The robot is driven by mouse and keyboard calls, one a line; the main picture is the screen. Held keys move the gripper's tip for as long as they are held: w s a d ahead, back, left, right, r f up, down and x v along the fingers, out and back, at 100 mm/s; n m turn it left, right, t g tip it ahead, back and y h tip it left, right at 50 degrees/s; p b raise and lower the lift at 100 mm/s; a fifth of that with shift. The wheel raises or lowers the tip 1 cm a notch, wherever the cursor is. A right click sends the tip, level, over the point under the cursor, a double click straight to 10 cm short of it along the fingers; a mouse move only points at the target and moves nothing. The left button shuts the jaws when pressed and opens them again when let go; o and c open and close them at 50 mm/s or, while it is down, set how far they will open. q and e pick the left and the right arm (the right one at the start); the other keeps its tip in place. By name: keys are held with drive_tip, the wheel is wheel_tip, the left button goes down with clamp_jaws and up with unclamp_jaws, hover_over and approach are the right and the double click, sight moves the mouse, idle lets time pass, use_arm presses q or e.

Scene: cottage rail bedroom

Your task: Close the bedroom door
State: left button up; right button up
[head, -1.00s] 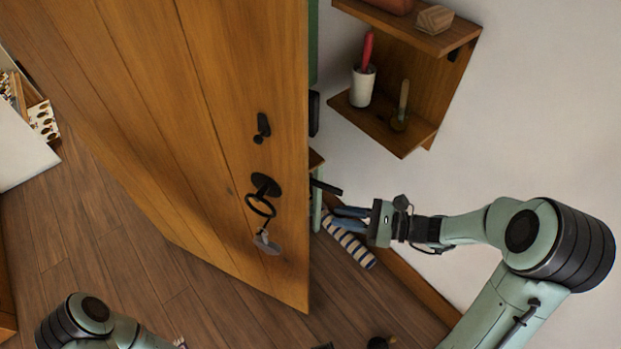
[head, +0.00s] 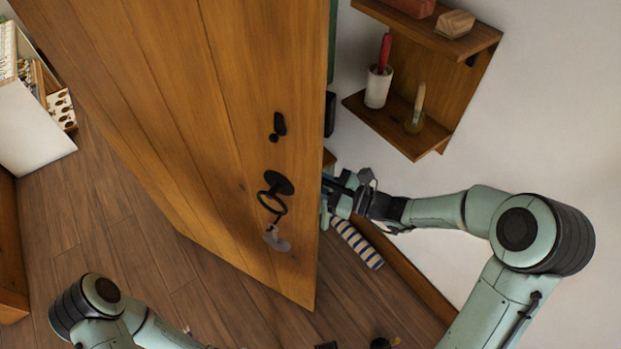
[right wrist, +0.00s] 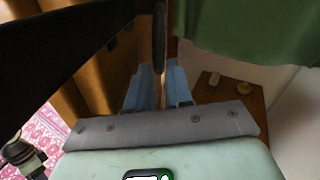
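The bedroom door (head: 230,120), of orange-brown wood planks, stands ajar across the middle of the head view. Its near face carries a black ring handle (head: 272,197) with a grey key-like piece hanging below and a black latch plate (head: 278,126) above. My right gripper (right wrist: 160,88) is at the door's free edge, on the wall side; in the head view its fingers are partly hidden by the door. In the right wrist view its two blue fingers are apart, with a dark handle-like piece (right wrist: 160,40) just beyond the tips. Contact cannot be told. My left gripper is out of view.
A wooden wall shelf (head: 440,147) with a white cup and small items hangs right of the door. A striped roll (head: 358,243) lies on the floor near the wall. A white box (head: 30,130) stands at left. Plank floor (head: 130,235) is open left of the door.

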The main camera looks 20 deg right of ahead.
drive_tip(key=shift+w+a, duration=0.15)
drive_tip(key=shift+a, duration=0.05)
clamp_jaws()
drive_tip(key=shift+r, duration=0.1)
idle(1.3)
